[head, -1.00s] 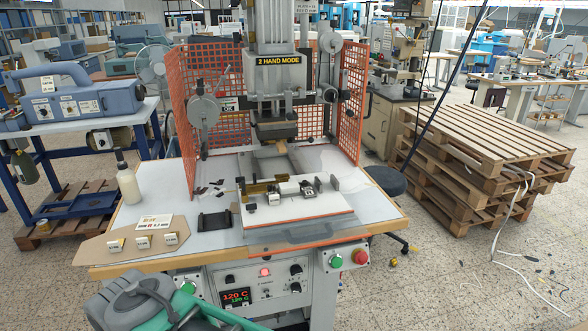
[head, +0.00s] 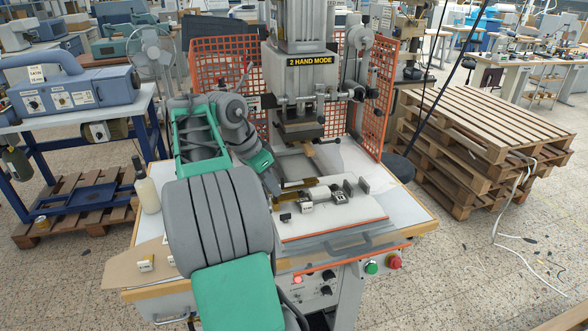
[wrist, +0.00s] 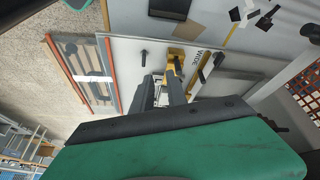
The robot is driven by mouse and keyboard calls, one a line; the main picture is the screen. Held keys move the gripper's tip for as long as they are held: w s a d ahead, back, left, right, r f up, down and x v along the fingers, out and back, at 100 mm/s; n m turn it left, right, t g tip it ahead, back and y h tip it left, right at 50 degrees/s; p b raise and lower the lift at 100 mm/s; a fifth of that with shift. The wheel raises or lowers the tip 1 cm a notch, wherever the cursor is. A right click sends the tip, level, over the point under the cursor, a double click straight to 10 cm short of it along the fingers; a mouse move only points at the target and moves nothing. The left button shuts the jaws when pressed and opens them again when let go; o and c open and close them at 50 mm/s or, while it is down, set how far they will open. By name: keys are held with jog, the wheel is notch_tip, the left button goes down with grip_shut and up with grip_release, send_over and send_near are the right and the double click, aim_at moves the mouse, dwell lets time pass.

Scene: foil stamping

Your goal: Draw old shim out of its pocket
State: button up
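I cannot single out the old shim or its pocket for sure. The fixture stands on a white plate (head: 350,225) and carries a brass-coloured bar (head: 296,184) and small blocks, one with a white label (head: 340,197). In the wrist view a yellow block (wrist: 176,57) and a dark knob (wrist: 144,54) lie just beyond the fingertips. My gripper (wrist: 160,84) points at the fixture, its two dark fingers apart with a narrow gap and nothing clearly between them. In the head view its end (head: 272,184) is at the left end of the fixture, partly hidden by my arm.
The press head (head: 300,130) hangs behind the fixture, with orange mesh guards (head: 377,115) around it. A white bottle (head: 147,191) stands at the table's left. A labelled small block (head: 146,263) sits on a tan board (head: 125,268).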

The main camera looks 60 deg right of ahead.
aim_at(307, 203)
jog(key=s+d+f+m+b, duration=0.1)
jog(key=s+d+f+m, duration=0.1)
jog(key=s+d+f, duration=0.1)
jog(key=s+d+f+m+b, duration=0.2)
jog(key=s+d+f, duration=0.1)
jog(key=s+f, duration=0.1)
jog(key=shift+d+g+y+b, duration=0.2)
jog(key=shift+g+y+b, duration=0.1)
jog(key=shift+g+y, duration=0.1)
grip_shut()
jog(key=shift+a, duration=0.1)
jog(key=shift+s+a+b, duration=1.55)
jog(key=shift+s+a, duration=0.15)
jog(key=shift+s, duration=0.05)
